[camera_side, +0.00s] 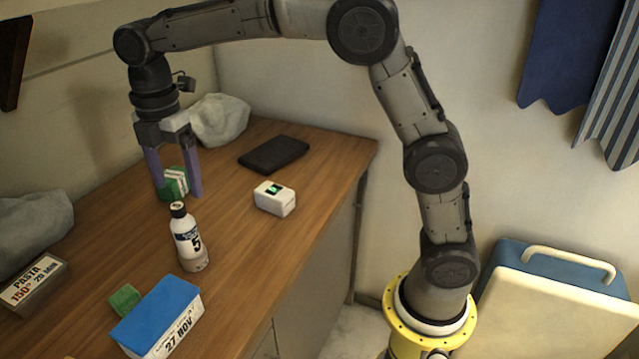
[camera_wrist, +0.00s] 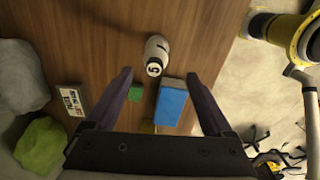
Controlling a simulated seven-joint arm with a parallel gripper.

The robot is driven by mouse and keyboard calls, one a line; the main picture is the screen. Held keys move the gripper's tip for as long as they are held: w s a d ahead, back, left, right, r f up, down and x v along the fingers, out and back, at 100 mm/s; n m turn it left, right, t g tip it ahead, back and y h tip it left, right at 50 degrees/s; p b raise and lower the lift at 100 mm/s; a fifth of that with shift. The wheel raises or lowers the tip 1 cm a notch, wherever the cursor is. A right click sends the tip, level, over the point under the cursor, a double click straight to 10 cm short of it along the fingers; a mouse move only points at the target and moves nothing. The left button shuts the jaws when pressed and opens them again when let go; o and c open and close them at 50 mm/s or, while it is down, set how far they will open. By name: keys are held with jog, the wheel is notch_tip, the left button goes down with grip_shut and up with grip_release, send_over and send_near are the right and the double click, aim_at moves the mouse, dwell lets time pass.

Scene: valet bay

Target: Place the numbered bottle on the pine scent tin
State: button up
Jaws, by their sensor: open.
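The numbered bottle (camera_side: 188,243), white with a dark cap and a black 5, stands upright on the wooden counter. In the wrist view the bottle (camera_wrist: 157,52) is near the top centre. My gripper (camera_side: 178,196) is open, pointing down behind the bottle in the side view; its fingers also show in the wrist view (camera_wrist: 159,75). A green-and-white striped block (camera_side: 174,182) shows between the fingers in the side view; I cannot tell contact. A small green block (camera_side: 124,298) lies beside the blue-lidded box. I can read no pine scent label, so which is the tin is unclear.
The blue-lidded box (camera_side: 158,312) marked 27 NOV and a pasta container (camera_side: 35,284) stand at the front left. A white box (camera_side: 274,198) and a flat black object (camera_side: 273,154) lie right of my gripper.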

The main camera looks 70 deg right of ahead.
jog(key=s+d+r+m+t, duration=0.2)
jog(key=s+d+r+m, duration=0.3)
jog(key=s, duration=0.3)
jog(key=s+d+f+m+t, duration=0.1)
jog(key=s+d+f+m, duration=0.1)
jog(key=s+m, duration=0.5)
jog(key=s+d+f+m+t, duration=0.2)
jog(key=s+m, duration=0.5)
jog(key=s, duration=0.5)
notch_tip(320, 180, down, 2)
jog(key=shift+s+d+f, duration=0.25)
jog(key=shift+s+d, duration=0.15)
jog(key=shift+d, duration=0.45)
